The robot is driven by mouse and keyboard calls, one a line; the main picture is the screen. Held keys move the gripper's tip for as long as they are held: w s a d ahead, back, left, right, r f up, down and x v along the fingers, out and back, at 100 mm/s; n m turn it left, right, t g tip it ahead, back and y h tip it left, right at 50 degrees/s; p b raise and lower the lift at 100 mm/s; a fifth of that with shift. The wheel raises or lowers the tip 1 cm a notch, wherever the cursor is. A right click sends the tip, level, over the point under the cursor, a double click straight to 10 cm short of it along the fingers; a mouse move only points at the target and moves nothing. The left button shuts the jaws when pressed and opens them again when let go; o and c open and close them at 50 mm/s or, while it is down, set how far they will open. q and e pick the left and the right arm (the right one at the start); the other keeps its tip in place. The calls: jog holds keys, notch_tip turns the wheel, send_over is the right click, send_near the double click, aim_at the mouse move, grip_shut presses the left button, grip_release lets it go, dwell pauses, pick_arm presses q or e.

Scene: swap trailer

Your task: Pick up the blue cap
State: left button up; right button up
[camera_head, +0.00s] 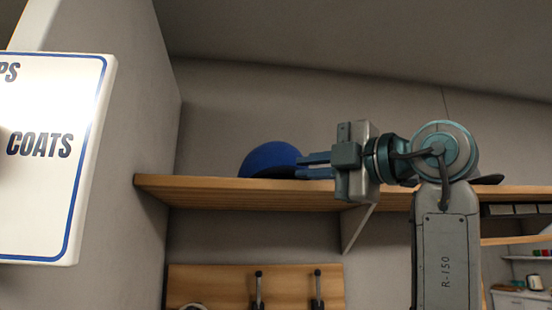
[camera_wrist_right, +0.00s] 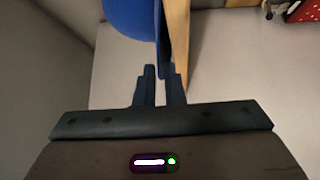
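The blue cap (camera_head: 270,158) sits on the wooden shelf (camera_head: 240,194), its dark brim low and toward the right. My right gripper (camera_head: 312,166) reaches in from the right at the brim side, just above the shelf board. Its two fingers are a small gap apart, with no clear grip on the cap. In the right wrist view the cap (camera_wrist_right: 131,18) is at the top, and its dark brim edge points down toward the gap between the fingertips (camera_wrist_right: 162,72). I cannot tell whether the fingers touch the brim. My left gripper is not in view.
The shelf board (camera_wrist_right: 178,40) is close beside the fingers. A white sign reading COATS (camera_head: 40,185) stands at the left. A wooden rail with dark hooks (camera_head: 258,290) is below the shelf. A dark flat object (camera_head: 488,180) lies on the shelf at the right.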

aim_at(293, 168)
jog(key=p+x, duration=0.1)
jog(key=x, duration=0.2)
jog(key=shift+a, duration=0.3)
jog(key=shift+s+d, duration=0.1)
jog(key=shift+d, duration=0.15)
grip_shut()
jog(key=shift+a+r, duration=0.1)
jog(key=shift+r, duration=0.15)
